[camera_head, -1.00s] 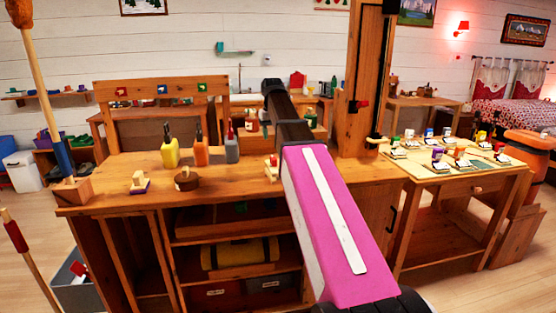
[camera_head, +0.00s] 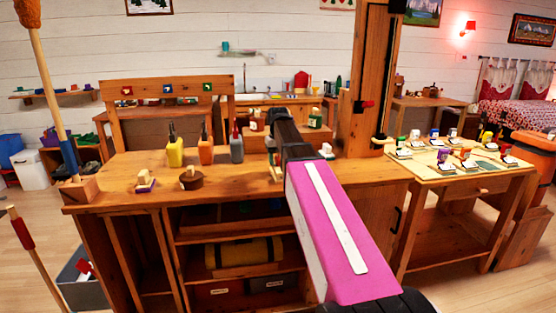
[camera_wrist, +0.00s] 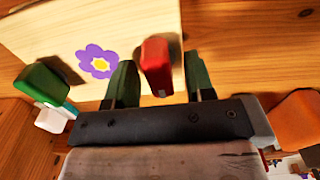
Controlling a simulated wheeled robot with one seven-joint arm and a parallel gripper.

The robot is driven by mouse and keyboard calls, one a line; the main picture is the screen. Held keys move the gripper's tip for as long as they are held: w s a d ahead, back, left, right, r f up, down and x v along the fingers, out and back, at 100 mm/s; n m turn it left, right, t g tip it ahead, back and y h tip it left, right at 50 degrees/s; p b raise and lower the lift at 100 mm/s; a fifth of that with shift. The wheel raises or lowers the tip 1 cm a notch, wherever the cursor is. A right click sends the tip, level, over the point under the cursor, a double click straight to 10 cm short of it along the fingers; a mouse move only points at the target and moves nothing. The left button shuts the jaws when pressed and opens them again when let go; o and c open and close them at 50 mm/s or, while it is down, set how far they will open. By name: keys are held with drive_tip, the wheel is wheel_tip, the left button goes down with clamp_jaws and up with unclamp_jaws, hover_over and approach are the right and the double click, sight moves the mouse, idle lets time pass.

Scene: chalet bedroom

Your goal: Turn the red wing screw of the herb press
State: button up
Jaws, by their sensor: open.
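In the wrist view, a red block-like piece, which looks like the wing screw (camera_wrist: 156,66), stands out against a pale wooden board (camera_wrist: 60,25). The board bears a purple flower with a yellow centre. My gripper (camera_wrist: 158,62) is open, with one dark green finger on each side of the red piece. A gap shows on both sides; any contact cannot be made out. In the head view my arm covers this part of the workbench (camera_head: 130,165), so the gripper's fingers and the red screw are hidden there.
Yellow, orange and grey bottles (camera_head: 205,150) stand left of my arm. A small round brown pot (camera_head: 191,180) is nearer the bench's front edge. A tall wooden post (camera_head: 372,70) rises to the right. The side table (camera_head: 420,170) holds several small coloured items.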

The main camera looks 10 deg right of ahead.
clamp_jaws()
drive_tip(key=shift+m, duration=0.3)
drive_tip(key=m, duration=0.4)
drive_tip(key=shift+d, duration=0.1)
drive_tip(key=m, duration=0.4)
drive_tip(key=shift+m, duration=0.4)
drive_tip(key=m, duration=0.4)
drive_tip(key=shift+s+d+m, duration=0.1)
drive_tip(key=shift+m, duration=2.4)
